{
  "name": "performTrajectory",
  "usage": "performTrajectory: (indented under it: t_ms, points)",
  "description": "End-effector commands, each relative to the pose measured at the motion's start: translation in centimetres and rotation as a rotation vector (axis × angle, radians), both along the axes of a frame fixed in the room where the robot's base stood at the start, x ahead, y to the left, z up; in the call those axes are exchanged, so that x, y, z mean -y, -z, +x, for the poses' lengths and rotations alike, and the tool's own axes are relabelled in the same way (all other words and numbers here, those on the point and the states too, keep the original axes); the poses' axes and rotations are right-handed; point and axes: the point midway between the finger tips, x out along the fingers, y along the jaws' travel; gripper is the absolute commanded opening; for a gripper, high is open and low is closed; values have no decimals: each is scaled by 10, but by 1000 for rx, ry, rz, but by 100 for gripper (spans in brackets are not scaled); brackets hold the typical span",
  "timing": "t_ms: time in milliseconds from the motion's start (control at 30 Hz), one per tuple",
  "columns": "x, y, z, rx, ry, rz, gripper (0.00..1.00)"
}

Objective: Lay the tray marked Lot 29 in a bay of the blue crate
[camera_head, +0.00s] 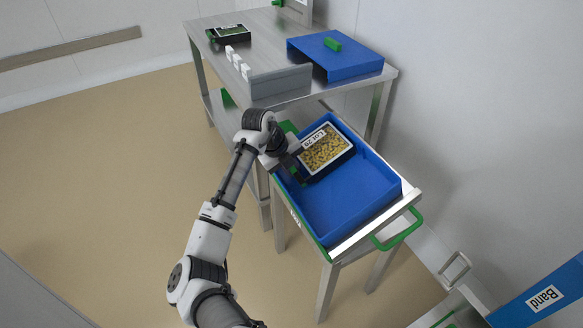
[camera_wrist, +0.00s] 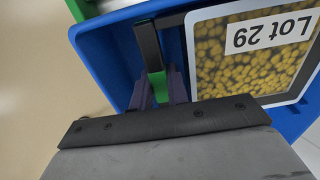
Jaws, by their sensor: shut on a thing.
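The tray marked Lot 29 (camera_head: 326,150) is black with a clear lid over yellow pieces. It is at the far end of the blue crate (camera_head: 352,200), inside its walls. In the wrist view the tray (camera_wrist: 250,60) shows its label upside down. My gripper (camera_head: 297,170) is at the tray's left side. In the wrist view my gripper (camera_wrist: 159,88) is shut on a green tab at the tray's side. I cannot tell whether the tray rests on the crate floor (camera_wrist: 108,60). The near part of the crate is empty.
The crate sits on a metal stand with a green handle (camera_head: 398,230). Behind is a steel table (camera_head: 255,50) with a blue cover (camera_head: 338,60), a grey panel (camera_head: 280,84), white blocks (camera_head: 237,60) and another dark tray (camera_head: 230,33).

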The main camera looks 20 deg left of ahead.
Motion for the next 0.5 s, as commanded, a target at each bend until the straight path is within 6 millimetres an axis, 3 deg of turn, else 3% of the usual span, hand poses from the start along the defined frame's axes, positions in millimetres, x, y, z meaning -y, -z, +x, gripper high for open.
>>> performTrajectory:
  t_ms: [433, 467, 500]
  points:
    - [1, -1, 0, 2, 1, 0, 0]
    - [0, -1, 0, 2, 1, 0, 17]
    - [0, -1, 0, 2, 1, 0, 23]
